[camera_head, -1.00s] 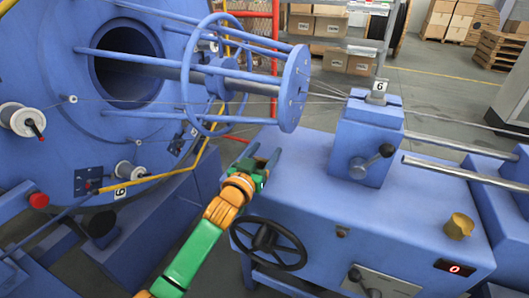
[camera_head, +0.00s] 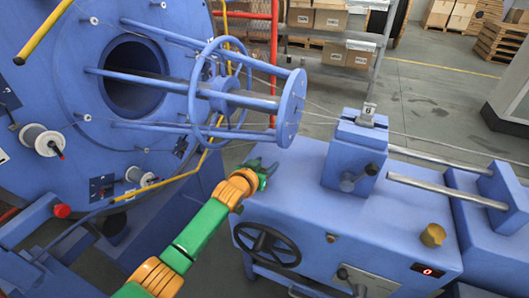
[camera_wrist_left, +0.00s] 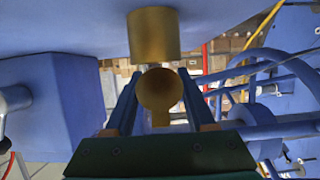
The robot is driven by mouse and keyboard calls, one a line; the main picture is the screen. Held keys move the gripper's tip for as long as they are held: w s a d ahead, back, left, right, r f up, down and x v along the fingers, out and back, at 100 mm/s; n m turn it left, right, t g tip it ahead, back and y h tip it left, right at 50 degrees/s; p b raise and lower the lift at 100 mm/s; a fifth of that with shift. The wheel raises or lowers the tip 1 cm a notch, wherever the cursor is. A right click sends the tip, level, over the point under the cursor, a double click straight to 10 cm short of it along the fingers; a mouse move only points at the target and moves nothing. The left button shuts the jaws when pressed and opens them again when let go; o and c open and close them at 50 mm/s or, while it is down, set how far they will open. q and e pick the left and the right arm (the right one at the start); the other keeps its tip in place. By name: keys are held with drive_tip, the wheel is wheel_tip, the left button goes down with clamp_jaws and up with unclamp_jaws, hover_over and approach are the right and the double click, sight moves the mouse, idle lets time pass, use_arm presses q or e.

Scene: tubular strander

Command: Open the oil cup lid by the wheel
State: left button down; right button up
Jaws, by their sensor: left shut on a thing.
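In the left wrist view, which looks upside down, a brass oil cup (camera_wrist_left: 153,34) sits on the blue surface. A round brass lid (camera_wrist_left: 159,88) with a short tab is between my left fingers, its face turned to the camera, tilted relative to the cup. My left gripper (camera_wrist_left: 160,80) is shut on the lid by its edges. In the head view my left gripper (camera_head: 263,168) is at the machine table's left corner, beyond the black handwheel (camera_head: 266,244). The gripped lid cannot be made out there. My right gripper is not in view.
Another brass cup (camera_head: 433,235) stands on the blue table (camera_head: 300,190) at the right. A blue block (camera_head: 355,150) with a crank knob rises from the table. The blue rod cage (camera_head: 290,108) is just beyond my left gripper. Table between gripper and block is clear.

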use_arm(q)
drive_tip(key=shift+w+r+g+p, duration=0.15)
drive_tip(key=shift+g+p, duration=0.15)
drive_tip(key=shift+g, duration=0.3)
drive_tip(key=shift+d+f+g+y, duration=0.1)
drive_tip(key=shift+f+g+y, duration=0.1)
drive_tip(key=shift+g+y, duration=0.35)
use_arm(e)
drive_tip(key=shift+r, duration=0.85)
use_arm(q)
drive_tip(key=shift+g, duration=0.25)
drive_tip(key=shift+c, duration=1.2)
unclamp_jaws()
drive_tip(key=shift+w, duration=0.1)
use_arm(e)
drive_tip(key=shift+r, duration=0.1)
use_arm(q)
drive_tip(key=shift+s+r+p, duration=0.25)
drive_tip(key=shift+p, duration=0.35)
drive_tip(key=p+v, duration=0.2)
drive_tip(key=v, duration=0.3)
drive_tip(key=shift+s+a, duration=0.2)
drive_tip(key=shift+s, duration=0.1)
drive_tip(key=shift+s+a+r, duration=0.1)
drive_tip(key=shift+s+r, duration=0.15)
drive_tip(key=shift+s, duration=0.1)
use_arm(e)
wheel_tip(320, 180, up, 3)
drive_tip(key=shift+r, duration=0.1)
